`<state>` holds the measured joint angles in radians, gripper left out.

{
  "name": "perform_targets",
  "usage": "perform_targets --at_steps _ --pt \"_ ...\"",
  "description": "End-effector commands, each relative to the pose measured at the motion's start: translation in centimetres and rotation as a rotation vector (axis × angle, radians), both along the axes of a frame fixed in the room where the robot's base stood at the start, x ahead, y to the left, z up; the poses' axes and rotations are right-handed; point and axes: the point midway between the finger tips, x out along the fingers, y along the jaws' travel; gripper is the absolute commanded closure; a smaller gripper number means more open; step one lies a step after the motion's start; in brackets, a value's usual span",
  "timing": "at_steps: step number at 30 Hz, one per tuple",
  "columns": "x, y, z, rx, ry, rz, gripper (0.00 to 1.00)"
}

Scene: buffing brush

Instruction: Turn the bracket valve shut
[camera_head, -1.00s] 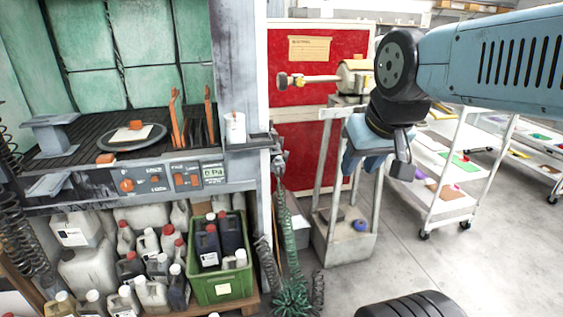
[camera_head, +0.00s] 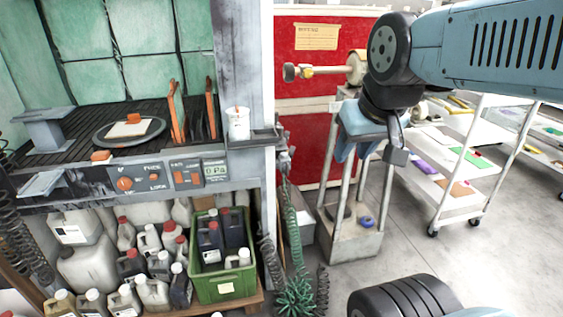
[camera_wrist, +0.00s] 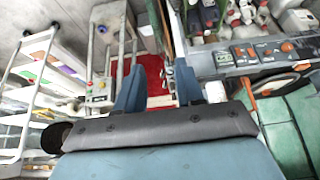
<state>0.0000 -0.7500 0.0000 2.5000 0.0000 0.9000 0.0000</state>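What looks like the bracket valve (camera_head: 284,160) is a small grey fitting on the right side of the bench's grey post, just below the bracket shelf, with a green coiled hose hanging under it. It is too small to tell how its handle is turned. My gripper (camera_head: 362,148) is to the right of the fitting in the head view, apart from it, in front of the metal stand. In the wrist view, my two blue fingers (camera_wrist: 159,88) stand apart with nothing between them. I cannot make out the valve clearly there.
A buffing machine (camera_head: 355,69) with a brush stands on a metal stand (camera_head: 352,246) before a red cabinet (camera_head: 300,125). A white cup (camera_head: 238,123) sits on the bracket shelf. A green crate (camera_head: 225,284) and several jugs are below the bench. A white trolley (camera_head: 455,203) is right.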

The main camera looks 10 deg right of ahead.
Motion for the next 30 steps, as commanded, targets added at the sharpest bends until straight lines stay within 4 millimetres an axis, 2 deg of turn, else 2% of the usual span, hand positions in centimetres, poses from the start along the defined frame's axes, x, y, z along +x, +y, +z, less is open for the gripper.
perform_targets --at_steps 4,8,14,19,26,30 --pt "0.8 0.0 0.2 0.003 0.003 0.001 0.63" --pt "3.3 -0.2 0.5 0.008 0.011 0.006 0.63" --pt "9.1 -0.2 0.6 0.020 0.026 0.009 0.63" --pt "14.4 -0.3 -0.1 0.027 0.037 0.010 0.63" --pt "21.5 -0.3 -2.3 0.032 0.053 0.007 0.63" --pt "25.8 -0.3 -4.3 0.032 0.062 0.006 0.63"
